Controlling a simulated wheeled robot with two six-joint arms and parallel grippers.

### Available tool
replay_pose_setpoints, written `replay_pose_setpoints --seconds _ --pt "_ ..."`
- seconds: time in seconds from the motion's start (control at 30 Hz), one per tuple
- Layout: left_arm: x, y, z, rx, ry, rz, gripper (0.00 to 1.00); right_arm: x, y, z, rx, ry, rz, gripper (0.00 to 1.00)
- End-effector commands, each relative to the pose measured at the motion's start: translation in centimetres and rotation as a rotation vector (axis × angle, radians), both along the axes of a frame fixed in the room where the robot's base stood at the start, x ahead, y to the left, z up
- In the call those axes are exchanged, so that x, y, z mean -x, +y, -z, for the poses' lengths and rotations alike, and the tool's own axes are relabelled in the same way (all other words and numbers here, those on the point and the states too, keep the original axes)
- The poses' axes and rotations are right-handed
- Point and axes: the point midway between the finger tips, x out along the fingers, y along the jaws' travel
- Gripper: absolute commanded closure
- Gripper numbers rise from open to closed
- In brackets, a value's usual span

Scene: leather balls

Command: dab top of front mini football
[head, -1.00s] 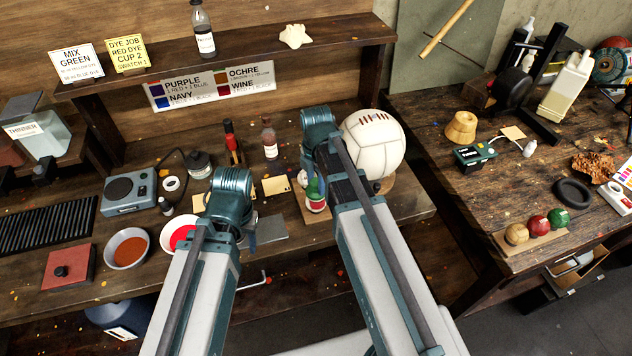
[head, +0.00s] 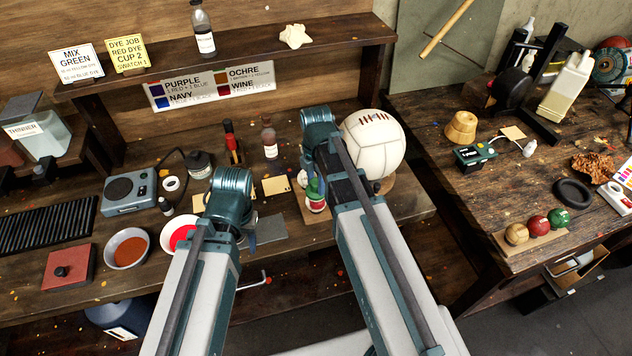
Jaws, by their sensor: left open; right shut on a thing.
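A small round red and white thing with green on top (head: 316,198), which looks like a mini football, sits on a small wooden board (head: 318,216) near the front of the bench. My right gripper (head: 312,178) is just above and beside it, mostly hidden behind my arm. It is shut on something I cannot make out. I cannot tell whether the held thing touches the ball.
A large white laced ball (head: 373,146) stands right behind my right arm. Bowls of brown (head: 127,248) and red dye (head: 180,237) are left of my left arm. Bottles (head: 269,140) stand behind. Three small coloured balls (head: 537,224) sit on the right-hand table.

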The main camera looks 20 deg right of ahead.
Motion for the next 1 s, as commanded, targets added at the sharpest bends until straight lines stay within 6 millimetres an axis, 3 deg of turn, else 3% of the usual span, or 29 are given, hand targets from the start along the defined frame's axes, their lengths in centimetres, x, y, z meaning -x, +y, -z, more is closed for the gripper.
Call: replay_pose_setpoints --seconds 0.37,1.0 --pt "0.0 0.0 -0.3 0.000 0.000 0.000 0.50 0.0 0.0 -0.3 0.000 0.000 0.000 0.99" --pt "0.0 0.0 -5.1 0.000 0.000 0.000 0.50 0.0 0.0 -5.1 0.000 0.000 0.000 0.99"
